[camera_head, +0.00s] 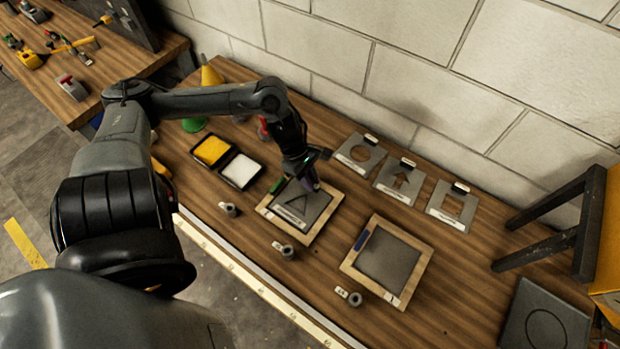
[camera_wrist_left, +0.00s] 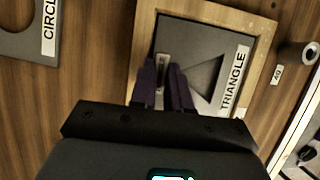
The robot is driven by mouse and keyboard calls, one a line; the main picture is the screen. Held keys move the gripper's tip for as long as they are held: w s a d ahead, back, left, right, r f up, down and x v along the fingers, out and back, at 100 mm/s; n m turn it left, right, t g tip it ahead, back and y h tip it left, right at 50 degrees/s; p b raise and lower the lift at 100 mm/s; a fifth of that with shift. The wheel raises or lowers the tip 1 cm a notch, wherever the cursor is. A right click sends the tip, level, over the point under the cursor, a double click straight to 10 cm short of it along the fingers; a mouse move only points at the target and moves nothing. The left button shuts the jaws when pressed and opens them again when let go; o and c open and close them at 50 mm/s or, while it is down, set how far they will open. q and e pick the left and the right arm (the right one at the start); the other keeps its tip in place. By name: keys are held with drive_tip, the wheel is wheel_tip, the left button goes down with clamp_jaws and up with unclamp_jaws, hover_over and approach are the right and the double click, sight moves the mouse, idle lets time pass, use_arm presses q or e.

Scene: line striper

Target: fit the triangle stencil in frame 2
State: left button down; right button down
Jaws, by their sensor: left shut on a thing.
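The triangle stencil (camera_head: 291,207), a grey plate with a triangular cutout and a white label, is inside the outline of a wooden frame (camera_head: 268,212). I cannot tell whether it lies fully flat. In the left wrist view the stencil (camera_wrist_left: 190,45) reads TRIANGLE, and the frame's wooden border (camera_wrist_left: 145,40) surrounds it. My left gripper (camera_head: 311,184) is over the stencil's far edge. In the left wrist view its dark fingers (camera_wrist_left: 167,88) are shut on the stencil's tab (camera_wrist_left: 162,62). The fingers partly hide the tab. My right gripper is not in view.
A second wooden frame (camera_head: 412,282) with a blue-marked edge is to the right. Circle (camera_head: 346,160), arrow (camera_head: 388,182) and square-cutout (camera_head: 436,212) stencils lie behind. Yellow (camera_head: 211,150) and white (camera_head: 240,171) trays are left. Small posts (camera_head: 285,251) with tags line the front.

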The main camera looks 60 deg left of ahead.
use_arm(q)
drive_tip(key=shift+f, duration=0.25)
idle(0.3)
drive_tip(key=c, duration=1)
unclamp_jaws()
drive_tip(key=shift+o, duration=0.2)
drive_tip(key=p+v, duration=0.3)
drive_tip(key=shift+d, duration=0.1)
drive_tip(key=shift+p+v, duration=2.55)
drive_tip(key=shift+p, duration=0.5)
